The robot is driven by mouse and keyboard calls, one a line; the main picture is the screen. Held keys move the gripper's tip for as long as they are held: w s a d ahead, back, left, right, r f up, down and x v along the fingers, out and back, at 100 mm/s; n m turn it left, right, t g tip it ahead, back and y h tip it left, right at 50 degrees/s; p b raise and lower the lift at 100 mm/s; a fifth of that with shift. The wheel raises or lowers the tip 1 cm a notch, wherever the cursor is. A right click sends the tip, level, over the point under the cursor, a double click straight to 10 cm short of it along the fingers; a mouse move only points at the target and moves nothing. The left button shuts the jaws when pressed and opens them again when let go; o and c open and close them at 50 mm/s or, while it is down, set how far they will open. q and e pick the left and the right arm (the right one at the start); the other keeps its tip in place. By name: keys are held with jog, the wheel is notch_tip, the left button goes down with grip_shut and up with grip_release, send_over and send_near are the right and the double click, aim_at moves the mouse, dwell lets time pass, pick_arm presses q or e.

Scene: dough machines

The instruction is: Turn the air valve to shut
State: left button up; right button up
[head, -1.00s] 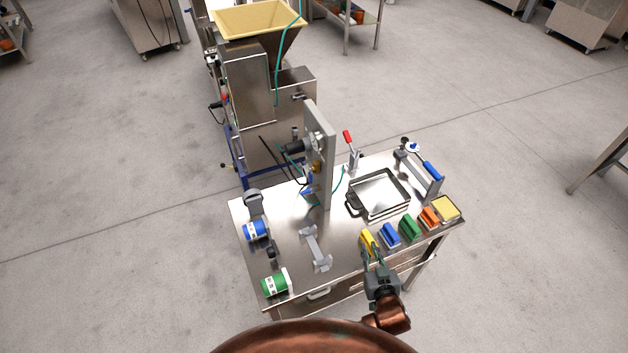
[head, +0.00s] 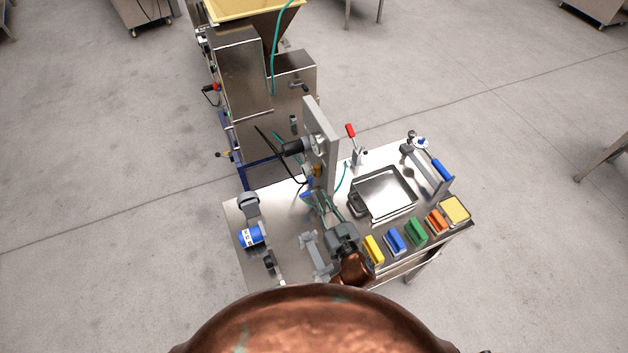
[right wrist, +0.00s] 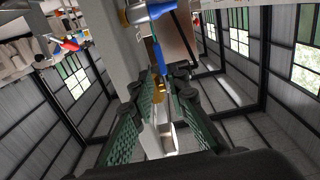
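The air valve appears to be the blue-handled fitting (head: 307,194) with a brass body low on the upright grey panel (head: 320,145). In the right wrist view its blue lever (right wrist: 157,52) hangs down and the brass part (right wrist: 158,89) shows near the fingertips. My right gripper (head: 321,204) is at the panel's foot, close to the valve. Its two green-padded fingers (right wrist: 164,86) are apart, with the lever's lower end and brass part seen in the gap. I cannot tell whether they touch. My left gripper is not in view.
A metal tray (head: 357,207) stands right of the panel. A grey bracket (head: 315,255) lies left of my right gripper. A red-handled clamp (head: 352,134) stands behind the tray.

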aim_at(311, 182)
jog(key=x, duration=0.5)
jog(key=shift+w+a, duration=0.1)
jog(key=shift+a, duration=0.1)
jog(key=shift+w, duration=0.35)
jog(key=c, duration=0.3)
jog(key=shift+a, duration=0.1)
grip_shut()
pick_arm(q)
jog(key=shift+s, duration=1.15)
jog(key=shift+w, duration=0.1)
